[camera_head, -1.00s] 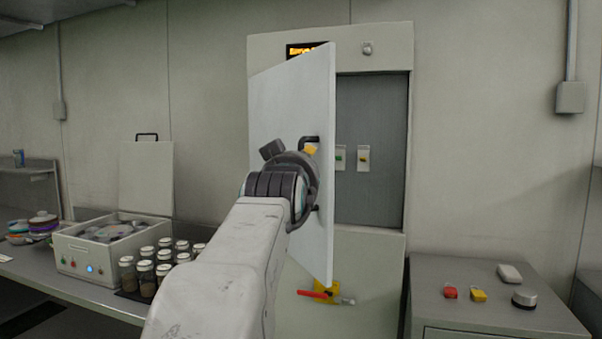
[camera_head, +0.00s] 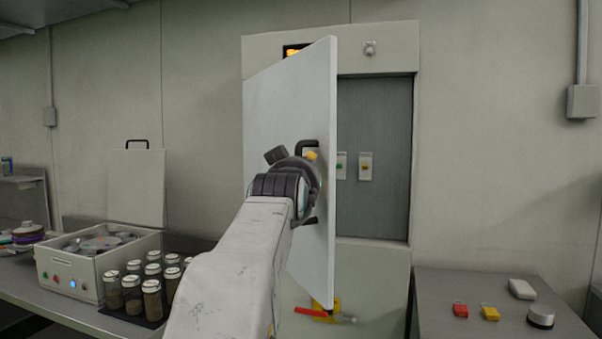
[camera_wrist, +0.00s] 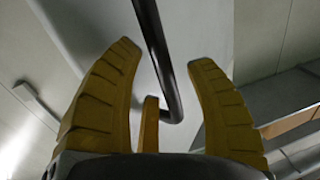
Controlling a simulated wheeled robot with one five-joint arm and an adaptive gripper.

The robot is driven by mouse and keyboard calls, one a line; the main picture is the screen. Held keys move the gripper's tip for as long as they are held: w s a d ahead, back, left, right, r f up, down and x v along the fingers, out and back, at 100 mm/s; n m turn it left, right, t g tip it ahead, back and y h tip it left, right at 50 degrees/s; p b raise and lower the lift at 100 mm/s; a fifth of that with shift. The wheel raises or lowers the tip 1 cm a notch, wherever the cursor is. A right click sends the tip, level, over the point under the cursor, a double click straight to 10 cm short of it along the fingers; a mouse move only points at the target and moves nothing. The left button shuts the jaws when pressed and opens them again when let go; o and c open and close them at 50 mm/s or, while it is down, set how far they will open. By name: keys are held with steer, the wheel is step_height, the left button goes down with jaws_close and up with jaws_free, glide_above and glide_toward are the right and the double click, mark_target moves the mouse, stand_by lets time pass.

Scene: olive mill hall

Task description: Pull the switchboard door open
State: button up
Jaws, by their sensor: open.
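The switchboard door (camera_head: 275,110) is a pale flat panel standing partly open, its free edge swung out from the switchboard cabinet (camera_head: 375,270). The dark bar handle (camera_head: 304,145) on its face shows only in part behind my wrist. In the wrist view the handle (camera_wrist: 158,55) runs down between the yellow fingers of my gripper (camera_wrist: 165,58) and bends at its lower end. The fingers are spread on either side of the bar, with gaps visible. In the head view my arm hides most of the gripper; a bit of yellow finger shows by the handle.
Behind the door is a grey panel (camera_head: 385,120) with small switches. A red-and-yellow handle (camera_head: 320,313) is below the door. A counter (camera_head: 450,285) with small items stands right. Left, a bench (camera_head: 60,300) holds an open-lidded box (camera_head: 70,275) and several jars (camera_head: 152,300).

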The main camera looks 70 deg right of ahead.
steer(key=shift+d, duration=0.25)
steer(key=shift+c, duration=0.3)
jaws_close()
